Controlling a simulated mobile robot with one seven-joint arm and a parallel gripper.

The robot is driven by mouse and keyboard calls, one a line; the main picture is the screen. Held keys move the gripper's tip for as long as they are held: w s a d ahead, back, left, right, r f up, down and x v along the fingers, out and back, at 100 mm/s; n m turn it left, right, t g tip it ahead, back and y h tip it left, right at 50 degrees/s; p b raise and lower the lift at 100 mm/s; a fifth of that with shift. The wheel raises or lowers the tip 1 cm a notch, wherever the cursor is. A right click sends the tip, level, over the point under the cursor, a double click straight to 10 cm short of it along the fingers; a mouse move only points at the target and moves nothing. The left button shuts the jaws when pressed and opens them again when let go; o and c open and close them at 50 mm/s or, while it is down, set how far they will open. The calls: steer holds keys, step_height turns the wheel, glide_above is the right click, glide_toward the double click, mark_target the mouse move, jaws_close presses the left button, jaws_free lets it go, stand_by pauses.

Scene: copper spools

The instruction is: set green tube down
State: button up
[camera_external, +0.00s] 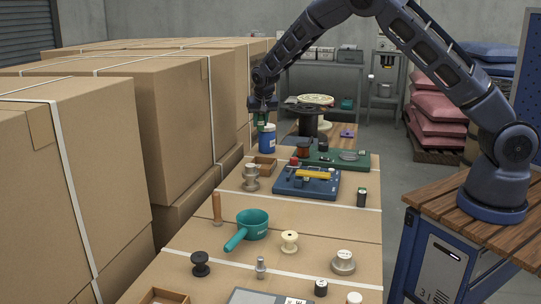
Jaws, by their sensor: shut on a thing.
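My gripper (263,115) is at the far left end of the cardboard-topped surface, pointing down from the arm. It is shut on a green tube (262,122), a small dark green shape that shows just below the fingers. A blue container with a white top (267,140) stands right beside and partly in front of the tube. The tube's lower end is hard to make out, so I cannot tell whether it touches the surface.
Large strapped boxes (180,105) rise close on the left. A teal pan (252,222) and several spools stand nearer.

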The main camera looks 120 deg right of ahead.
step_height(320, 180, down, 12)
steer(key=shift+f, duration=0.1)
stand_by(0.5)
steer(key=o, duration=1)
steer(key=shift+f, duration=0.1)
